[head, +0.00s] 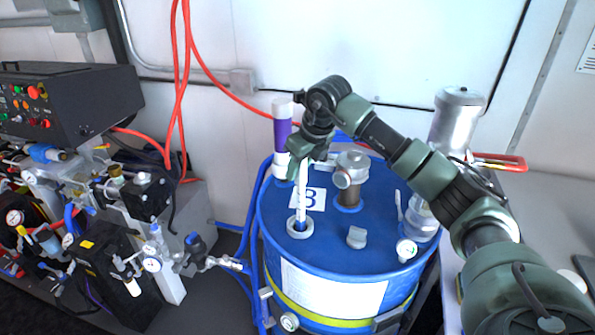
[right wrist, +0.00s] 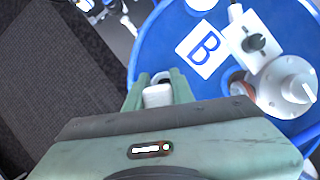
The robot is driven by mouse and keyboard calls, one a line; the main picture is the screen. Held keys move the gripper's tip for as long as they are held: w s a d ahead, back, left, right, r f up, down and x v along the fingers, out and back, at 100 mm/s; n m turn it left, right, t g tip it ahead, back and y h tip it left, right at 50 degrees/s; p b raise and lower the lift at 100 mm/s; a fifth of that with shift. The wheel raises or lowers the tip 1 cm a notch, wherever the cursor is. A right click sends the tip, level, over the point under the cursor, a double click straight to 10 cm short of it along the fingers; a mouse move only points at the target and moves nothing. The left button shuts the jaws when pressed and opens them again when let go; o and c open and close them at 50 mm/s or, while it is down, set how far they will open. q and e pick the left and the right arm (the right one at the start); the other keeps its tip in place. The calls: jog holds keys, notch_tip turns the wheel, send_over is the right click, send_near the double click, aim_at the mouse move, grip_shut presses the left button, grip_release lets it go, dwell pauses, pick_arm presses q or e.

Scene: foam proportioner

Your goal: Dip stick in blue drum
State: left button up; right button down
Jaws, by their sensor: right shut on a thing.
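The blue drum (head: 335,250) stands in the middle of the head view, its lid marked with a "B" label. The white stick (head: 302,195) stands upright over the lid, its lower end at the white ring opening (head: 300,229) near the front left. Whether its tip is inside the opening I cannot tell. My right gripper (head: 302,158) is shut on the stick's upper part. In the right wrist view the stick's white top (right wrist: 157,95) sits between the green fingers (right wrist: 158,92), with the drum lid (right wrist: 165,45) beyond. My left gripper is not in view.
A grey metal fitting (head: 351,180), a grey cap (head: 356,237) and a gauge (head: 406,249) stand on the lid. A purple and white cylinder (head: 282,138) is behind. Pipework and a control box (head: 75,100) fill the left; a grey counter (head: 550,215) is right.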

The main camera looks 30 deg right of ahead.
jog(key=shift+r+p, duration=4.45)
jog(key=shift+r, duration=2.15)
jog(key=shift+r+p, duration=0.45)
jog(key=shift+r, duration=1.65)
